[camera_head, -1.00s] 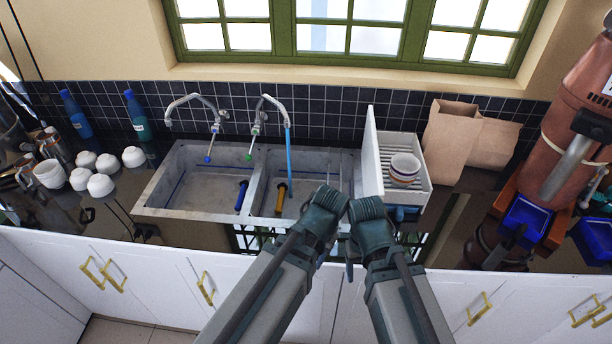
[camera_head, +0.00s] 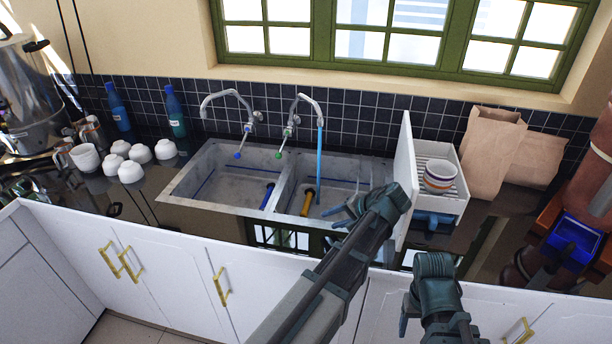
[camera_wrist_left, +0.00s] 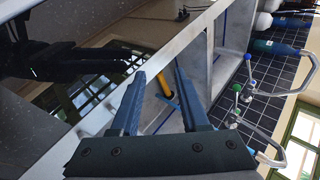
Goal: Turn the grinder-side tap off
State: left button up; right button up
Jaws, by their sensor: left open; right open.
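The grinder-side tap (camera_head: 306,98) is the right one of two silver taps at the double sink (camera_head: 180,190). A blue stream of water (camera_head: 319,150) falls from its spout. Its lever has a green tip (camera_head: 279,154), which also shows in the left wrist view (camera_wrist_left: 236,87). My left gripper (camera_head: 340,214) is open and empty over the sink's front right edge, apart from the tap. In the left wrist view its two fingers (camera_wrist_left: 158,76) are spread, with the tap off to the right. My right gripper (camera_head: 404,306) is low in front of the counter; its fingers are partly hidden.
The other tap (camera_head: 227,97) has a blue-tipped lever. A white rack (camera_head: 452,207) with a striped bowl (camera_head: 439,176) stands right of the sink. Paper bags (camera_head: 492,150) stand behind it. White cups (camera_head: 130,171) and bottles (camera_head: 175,112) are at left.

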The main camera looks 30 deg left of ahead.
pick_arm(q)
jog(key=w+a+r+n+y+b, duration=0.2)
jog(key=w+a+y+b, duration=0.8)
jog(key=w+a+b, duration=0.4)
jog(key=w+a, duration=0.3)
jog(key=a, duration=0.2)
jog(key=shift+w+n+g, duration=0.3)
